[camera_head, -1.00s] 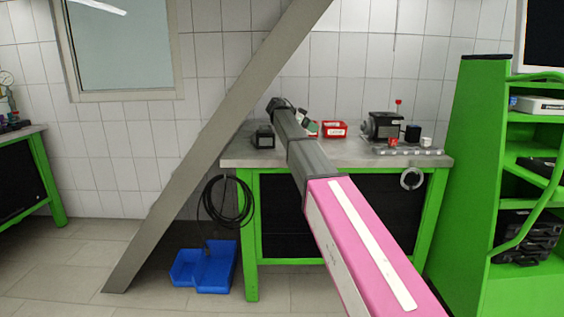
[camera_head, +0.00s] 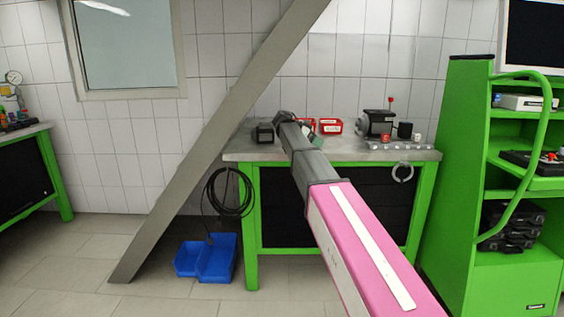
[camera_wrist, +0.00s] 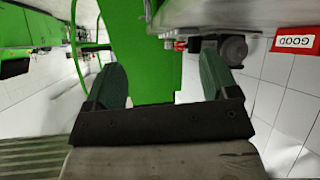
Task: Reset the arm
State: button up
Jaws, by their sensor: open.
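My arm reaches out over the workbench (camera_head: 340,153) in the head view. In the wrist view my gripper (camera_wrist: 162,82) shows two dark green fingers spread well apart. Nothing is between them. The wrist picture is turned, with the grey bench top (camera_wrist: 225,10) at its upper edge.
Red bins (camera_head: 329,126), a black box (camera_head: 264,134) and a pump motor (camera_head: 377,123) stand on the bench. A green trolley (camera_head: 460,190) stands close on the right. Blue bins (camera_head: 215,258) lie on the floor. A slanted grey beam (camera_head: 195,160) crosses the left.

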jog(key=s+d+f+n+y, duration=0.25)
jog(key=s+f, duration=0.35)
jog(key=f, duration=0.3)
jog(key=s+d+f+n+g+y, duration=0.1)
jog(key=s+f+n, duration=0.2)
jog(key=s+f, duration=0.45)
jog(key=s+d+f+n+y, duration=0.2)
jog(key=s+f+n, duration=0.15)
jog(key=f, duration=0.65)
jog(key=s+f+n+y, duration=0.2)
jog(key=s+f, duration=0.5)
jog(key=s, duration=0.3)
jog(key=s+f+n+g+y, duration=0.1)
jog(key=s+f+n+y, duration=0.1)
jog(key=s+f, duration=0.5)
jog(key=s+y, duration=0.1)
jog(key=s, duration=0.2)
jog(key=shift+s+a+n, duration=0.25)
jog(key=shift+a+n, duration=0.05)
jog(key=shift+n, duration=0.1)
